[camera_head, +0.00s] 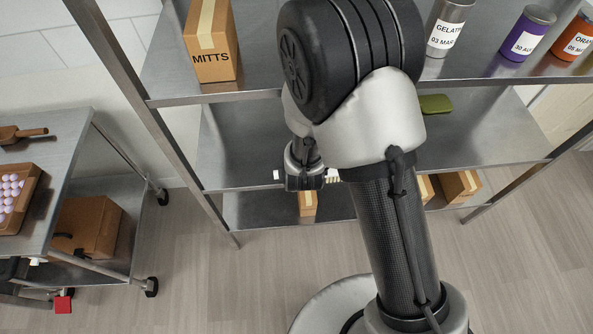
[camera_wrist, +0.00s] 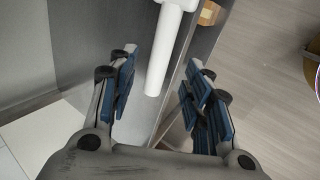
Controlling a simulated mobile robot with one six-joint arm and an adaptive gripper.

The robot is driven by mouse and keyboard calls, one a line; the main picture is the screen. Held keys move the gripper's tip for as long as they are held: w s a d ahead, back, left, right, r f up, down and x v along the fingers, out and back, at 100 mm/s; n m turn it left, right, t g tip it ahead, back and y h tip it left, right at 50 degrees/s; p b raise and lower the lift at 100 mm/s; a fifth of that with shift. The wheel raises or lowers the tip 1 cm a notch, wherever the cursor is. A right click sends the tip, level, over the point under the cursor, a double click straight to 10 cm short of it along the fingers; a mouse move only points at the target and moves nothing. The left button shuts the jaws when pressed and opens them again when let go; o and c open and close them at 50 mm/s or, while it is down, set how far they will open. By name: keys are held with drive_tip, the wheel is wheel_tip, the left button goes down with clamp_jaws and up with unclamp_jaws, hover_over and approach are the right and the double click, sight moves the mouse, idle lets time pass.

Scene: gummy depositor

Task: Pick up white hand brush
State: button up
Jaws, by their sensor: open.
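The white hand brush (camera_wrist: 163,56) lies along the metal shelf edge in the wrist view, its handle pointing down the picture toward my gripper. Its top end is cut off by the frame. My gripper (camera_wrist: 165,88) is open, with blue-padded fingers on either side of the handle's end; I cannot tell whether either touches it. In the head view my arm hides most of the brush; a pale bristled bit (camera_head: 332,176) shows just right of my wrist at the middle shelf's front edge.
The steel shelf rack (camera_head: 480,140) has a MITTS box (camera_head: 209,42) and several labelled jars above, a green item (camera_head: 436,104) on the middle shelf, and boxes below. A steel cart (camera_head: 60,150) stands at left. Floor in front is clear.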

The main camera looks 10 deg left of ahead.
drive_tip(key=v, duration=0.6)
drive_tip(key=shift+r, duration=0.1)
